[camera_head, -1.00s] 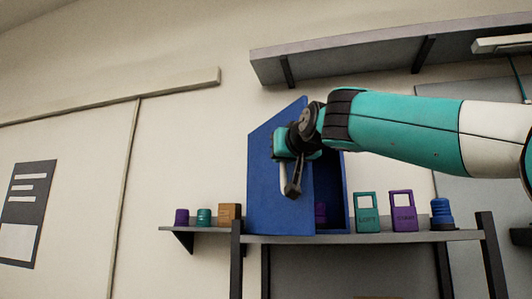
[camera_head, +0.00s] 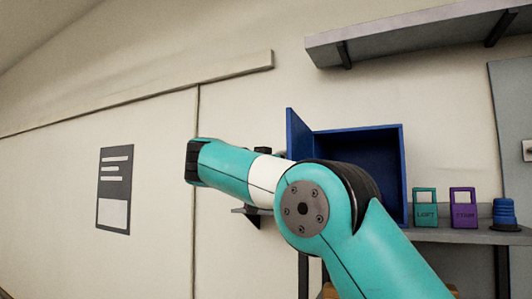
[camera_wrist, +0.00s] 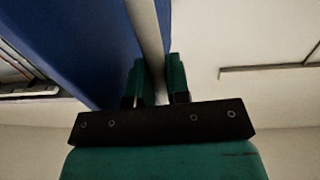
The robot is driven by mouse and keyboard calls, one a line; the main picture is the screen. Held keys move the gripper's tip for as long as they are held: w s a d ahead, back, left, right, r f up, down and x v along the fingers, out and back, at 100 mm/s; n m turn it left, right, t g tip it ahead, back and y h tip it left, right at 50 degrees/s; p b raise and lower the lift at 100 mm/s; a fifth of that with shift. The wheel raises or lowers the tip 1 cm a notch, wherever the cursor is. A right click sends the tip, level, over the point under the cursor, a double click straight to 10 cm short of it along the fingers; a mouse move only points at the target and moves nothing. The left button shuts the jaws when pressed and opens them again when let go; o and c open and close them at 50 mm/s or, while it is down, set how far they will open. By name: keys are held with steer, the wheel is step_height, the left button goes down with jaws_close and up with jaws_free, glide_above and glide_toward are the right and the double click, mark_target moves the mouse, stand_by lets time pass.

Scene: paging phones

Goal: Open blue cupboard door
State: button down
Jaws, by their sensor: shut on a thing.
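The blue cupboard (camera_head: 360,150) stands on the shelf in the head view, its dark blue inside showing. Its door (camera_head: 297,138) is swung wide out to the left, and its lower part is hidden behind my arm. In the wrist view the door's blue face (camera_wrist: 85,30) fills the upper left, with a pale bar handle (camera_wrist: 147,35) running beside it. My gripper (camera_wrist: 157,82) is shut on this handle, one finger on each side. The cupboard's lower inside is also hidden by my arm.
A teal phone-shaped holder (camera_head: 425,209), a purple one (camera_head: 463,209) and a blue ribbed object (camera_head: 503,212) stand right of the cupboard on the shelf (camera_head: 455,236). A wall shelf (camera_head: 420,32) hangs above. A dark poster (camera_head: 115,188) is on the left wall.

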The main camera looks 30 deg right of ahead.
steer(key=shift+w+r, duration=0.15)
steer(key=shift+w, duration=0.1)
stand_by(0.3)
steer(key=c, duration=1.4)
jaws_free()
steer(key=shift+w+d, duration=0.1)
steer(key=shift+d, duration=0.2)
steer(key=shift+a, duration=0.3)
